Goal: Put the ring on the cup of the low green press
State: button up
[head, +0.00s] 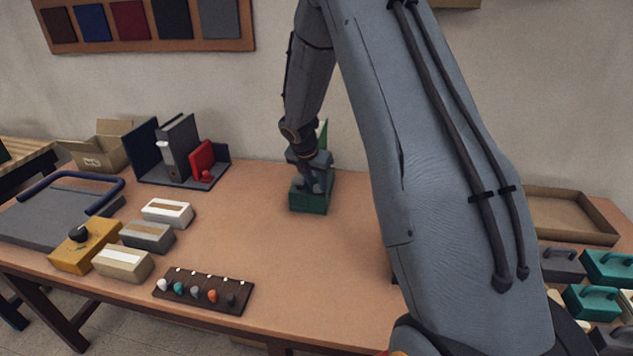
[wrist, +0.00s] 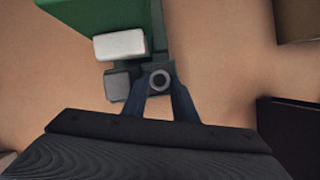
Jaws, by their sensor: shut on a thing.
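The green press (head: 308,201) stands on the table in the head view, with my gripper (head: 317,180) right at it. In the wrist view its green body (wrist: 80,18) fills the top left, with a pale block (wrist: 119,45) and a small grey block (wrist: 118,85) beside it. My gripper (wrist: 158,88) is shut on the ring (wrist: 160,80), a small dark round piece with a paler middle, between the fingertips. The ring is close beside the pale and grey blocks. The press's cup cannot be made out, and I cannot tell whether the ring touches it. The head view hides the ring.
A dark stand with a red block (head: 203,159) is behind left. White, grey and tan boxes (head: 122,264) and a yellow block are at left. A dark rack of coloured knobs (head: 205,292) lies at the front. An open tray (head: 570,216) and teal-handled blocks are at right.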

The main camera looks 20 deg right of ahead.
jog(key=shift+f, duration=0.2)
jog(key=o, duration=0.8)
jog(key=shift+r, duration=0.1)
jog(key=shift+r, duration=0.35)
jog(key=b+v, duration=0.2)
jog(key=v, duration=0.9)
jog(key=s+a+f+m+y, duration=0.1)
jog(key=s+a+m, duration=0.2)
jog(key=s+m, duration=0.5)
jog(key=s+a+f+m+g+y, duration=0.1)
jog(key=s+a+m, duration=0.2)
jog(key=s+m, duration=0.6)
jog(key=s+a+f+m+y, duration=0.1)
jog(key=s+a+m, duration=0.2)
jog(key=s+m, duration=0.5)
jog(key=shift+s+a+m+y, duration=0.15)
jog(key=shift+s+m, duration=0.05)
jog(key=shift+s, duration=0.6)
jog(key=shift+s+a+m+y, duration=0.15)
jog(key=shift+s+m, duration=0.05)
jog(key=shift+s, duration=0.6)
